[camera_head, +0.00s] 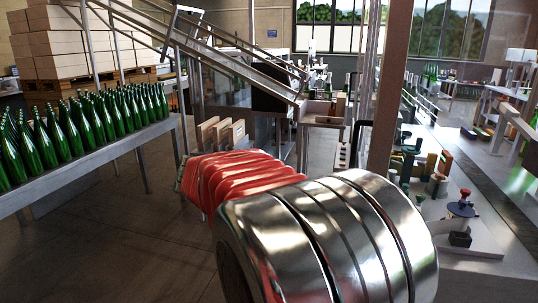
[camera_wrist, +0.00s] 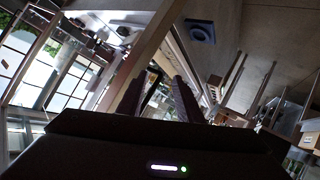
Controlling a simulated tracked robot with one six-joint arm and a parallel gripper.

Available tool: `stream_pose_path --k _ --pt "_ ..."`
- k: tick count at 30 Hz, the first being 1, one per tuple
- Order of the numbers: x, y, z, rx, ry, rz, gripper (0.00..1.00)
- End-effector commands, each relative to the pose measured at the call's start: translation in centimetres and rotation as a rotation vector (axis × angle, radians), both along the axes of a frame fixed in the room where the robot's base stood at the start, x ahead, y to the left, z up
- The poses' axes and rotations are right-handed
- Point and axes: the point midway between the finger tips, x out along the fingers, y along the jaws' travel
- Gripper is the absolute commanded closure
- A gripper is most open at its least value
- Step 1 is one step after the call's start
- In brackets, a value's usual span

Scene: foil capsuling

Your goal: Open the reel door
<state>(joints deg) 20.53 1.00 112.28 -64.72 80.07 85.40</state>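I cannot pick out the reel door with certainty. A black bar-shaped handle (camera_head: 355,144) shows beside a tall brown post (camera_head: 391,85), just beyond my arm in the head view. In the wrist view, the post (camera_wrist: 152,42) runs diagonally. My gripper (camera_wrist: 158,88) points toward it there, with two dark fingers apart and a dark curved piece, perhaps the handle, showing between them. I cannot tell if they touch it. In the head view my gripper is hidden behind my arm.
Green bottles (camera_head: 75,130) fill a long table at the left. Stacked cartons (camera_head: 85,45) stand on a pallet behind it. A sloping conveyor (camera_head: 225,58) crosses the back. A cluttered workbench (camera_head: 470,215) lies at the right. The floor at lower left is clear.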

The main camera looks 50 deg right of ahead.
Motion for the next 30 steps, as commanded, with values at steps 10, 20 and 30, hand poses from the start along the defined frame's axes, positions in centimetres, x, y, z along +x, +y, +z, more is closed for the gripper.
stream_pose_path --k 10,20,30 --pt "1.8 -9.1 4.0 -0.477 -0.149 -0.22 0.67" --pt "2.3 -11.0 5.1 -0.614 -0.207 -0.245 0.67" --pt "2.1 -11.3 5.1 -0.612 -0.206 -0.245 0.67"
